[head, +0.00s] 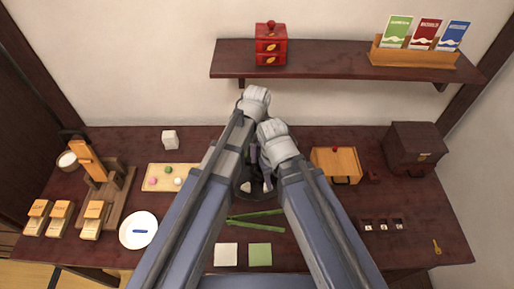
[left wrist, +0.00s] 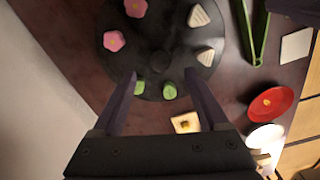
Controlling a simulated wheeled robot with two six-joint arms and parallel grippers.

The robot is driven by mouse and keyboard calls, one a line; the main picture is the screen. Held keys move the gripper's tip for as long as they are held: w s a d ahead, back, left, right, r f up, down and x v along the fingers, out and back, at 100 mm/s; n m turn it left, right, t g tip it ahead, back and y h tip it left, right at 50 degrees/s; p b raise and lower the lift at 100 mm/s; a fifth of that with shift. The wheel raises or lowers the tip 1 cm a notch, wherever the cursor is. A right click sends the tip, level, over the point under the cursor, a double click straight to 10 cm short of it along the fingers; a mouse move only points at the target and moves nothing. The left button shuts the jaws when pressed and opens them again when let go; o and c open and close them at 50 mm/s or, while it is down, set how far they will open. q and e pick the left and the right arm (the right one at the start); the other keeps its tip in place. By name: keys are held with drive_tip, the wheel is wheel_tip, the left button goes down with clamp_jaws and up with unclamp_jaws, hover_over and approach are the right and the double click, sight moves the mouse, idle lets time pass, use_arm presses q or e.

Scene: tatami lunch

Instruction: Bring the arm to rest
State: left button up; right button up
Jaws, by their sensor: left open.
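My left gripper (head: 254,168) shows only partly in the head view, low between the two arms, over a round dark tray (head: 244,196).
Green tongs (head: 256,215), a white square (head: 226,255) and a green square (head: 260,255) lie in front. A white plate (head: 138,230) and wooden stand (head: 112,200) are left. A wooden box (head: 336,165) and dark chest (head: 413,150) are right. A wall shelf (head: 335,62) is above.

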use_arm(q)
drive_tip(key=shift+r, duration=0.65)
drive_tip(key=s+a+m, duration=0.4)
drive_tip(key=a+m, duration=0.4)
drive_tip(key=a, duration=0.1)
drive_tip(key=s+a+m, duration=0.3)
drive_tip(key=a+m, duration=0.4)
drive_tip(key=a, duration=0.1)
drive_tip(key=s+d+m+y, duration=0.1)
drive_tip(key=s+d+m, duration=0.2)
drive_tip(key=s+d, duration=0.3)
drive_tip(key=d, duration=0.5)
drive_tip(key=shift+m, duration=0.4)
